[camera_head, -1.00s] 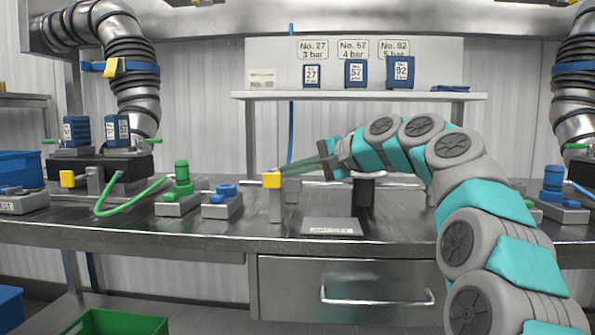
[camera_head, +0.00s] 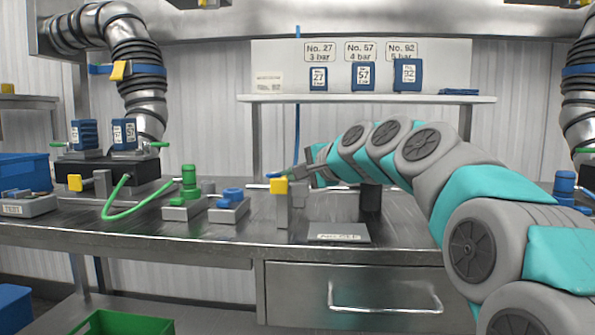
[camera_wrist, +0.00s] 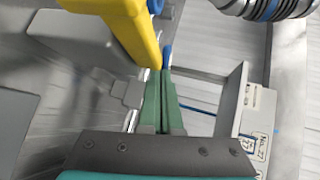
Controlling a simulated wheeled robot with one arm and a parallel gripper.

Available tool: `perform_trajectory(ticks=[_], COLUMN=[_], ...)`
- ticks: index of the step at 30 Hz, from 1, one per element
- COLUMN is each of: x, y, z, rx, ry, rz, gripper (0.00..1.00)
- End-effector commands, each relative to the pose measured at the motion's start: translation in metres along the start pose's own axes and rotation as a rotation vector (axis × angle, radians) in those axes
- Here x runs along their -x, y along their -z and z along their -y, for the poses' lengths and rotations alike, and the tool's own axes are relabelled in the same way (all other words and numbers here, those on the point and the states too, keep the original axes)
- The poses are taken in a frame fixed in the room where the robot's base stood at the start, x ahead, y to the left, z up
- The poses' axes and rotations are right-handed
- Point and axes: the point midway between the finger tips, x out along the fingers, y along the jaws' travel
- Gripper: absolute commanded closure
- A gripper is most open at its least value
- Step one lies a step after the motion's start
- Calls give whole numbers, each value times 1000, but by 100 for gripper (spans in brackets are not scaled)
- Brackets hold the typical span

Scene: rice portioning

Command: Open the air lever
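A yellow-handled lever (camera_head: 279,186) stands on a grey post on the steel bench, left of my arm. In the wrist view its yellow handle (camera_wrist: 128,28) is large at the top, just left of my fingers. My gripper (camera_head: 290,178) is right behind the handle. In the wrist view the green fingers (camera_wrist: 165,95) lie together, shut, with nothing visible between them. I cannot tell whether they touch the handle. A small blue piece (camera_wrist: 167,54) shows just past the fingertips.
A green-topped fitting (camera_head: 189,182) and a blue-topped fitting (camera_head: 231,196) sit on grey blocks left of the post. A green hose (camera_head: 135,215) loops at the left. A flat labelled plate (camera_head: 338,233) lies in front. A shelf (camera_head: 370,99) with blue blocks stands behind.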

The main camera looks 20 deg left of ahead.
Motion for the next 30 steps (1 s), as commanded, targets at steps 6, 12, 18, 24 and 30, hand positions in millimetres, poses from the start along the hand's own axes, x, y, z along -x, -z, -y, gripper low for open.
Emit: perform_trajectory(ticks=[6, 12, 18, 24, 30], x=[-10, -21, -31, -37, -41], y=[-8, -12, -14, -15, -14], z=[9, 10, 13, 15, 15], rx=[1, 0, 2, 2, 2], ry=[2, 0, 3, 4, 4], rz=[6, 7, 6, 6, 6], gripper=[100, 100, 100, 100, 100])
